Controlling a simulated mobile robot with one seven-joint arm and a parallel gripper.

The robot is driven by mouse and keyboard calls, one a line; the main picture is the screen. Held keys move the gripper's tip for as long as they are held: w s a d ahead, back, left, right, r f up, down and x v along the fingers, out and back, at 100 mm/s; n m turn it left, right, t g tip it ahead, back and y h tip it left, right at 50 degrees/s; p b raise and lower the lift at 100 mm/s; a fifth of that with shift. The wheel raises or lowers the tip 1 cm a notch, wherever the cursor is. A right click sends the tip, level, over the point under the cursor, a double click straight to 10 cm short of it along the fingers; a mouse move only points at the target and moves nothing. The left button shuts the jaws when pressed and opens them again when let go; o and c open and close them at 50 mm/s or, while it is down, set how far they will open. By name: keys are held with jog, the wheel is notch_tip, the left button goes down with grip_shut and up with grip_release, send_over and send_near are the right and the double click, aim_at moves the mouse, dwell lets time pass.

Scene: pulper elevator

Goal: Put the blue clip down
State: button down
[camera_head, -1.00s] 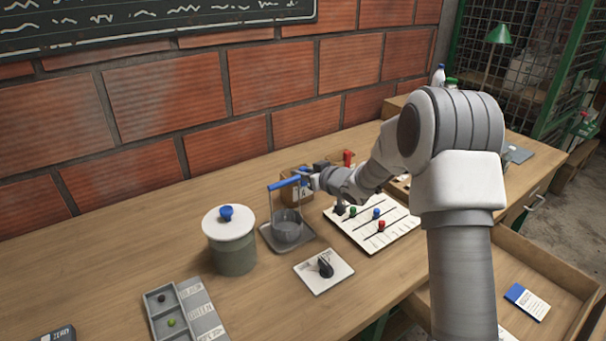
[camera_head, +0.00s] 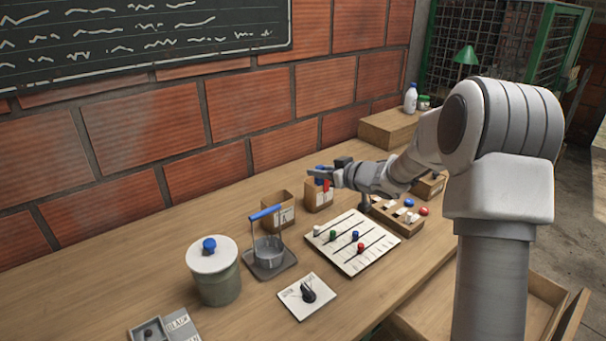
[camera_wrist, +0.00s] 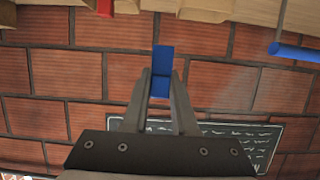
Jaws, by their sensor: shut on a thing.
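My gripper (camera_head: 322,173) is at the end of the arm, above the back part of the bench. In the wrist view its fingers (camera_wrist: 161,76) are shut on a blue clip (camera_wrist: 162,58), which sticks out past the fingertips with the brick wall behind it. In the head view my gripper hangs over a small wooden box (camera_head: 318,199); the held clip is hard to tell apart there. A red piece (camera_head: 326,186) shows just below the fingers.
A wooden box marked A (camera_head: 284,216) stands left of the gripper. A cup with a blue-handled frame (camera_head: 268,251), a lidded jar (camera_head: 216,278) and a dial card (camera_head: 306,296) stand nearer. A white board with coloured knobs (camera_head: 365,260) lies in front. A larger box (camera_head: 388,130) stands behind.

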jog(key=shift+s+d+r, duration=0.1)
jog(key=shift+d+r, duration=0.35)
jog(key=shift+d, duration=0.2)
jog(key=shift+s+d+r+m+t+h+p, duration=1.3)
jog(key=shift+s+r+m+h+p, duration=1.5)
jog(key=shift+s+m+h+p, duration=0.9)
jog(key=w+a+f+n+g+y+b, duration=0.2)
jog(key=w+f+n+y+b, duration=0.3)
jog(key=w+n+y+b, duration=0.2)
jog(key=shift+w+a+f+g, duration=0.15)
jog(key=shift+f+g, duration=0.15)
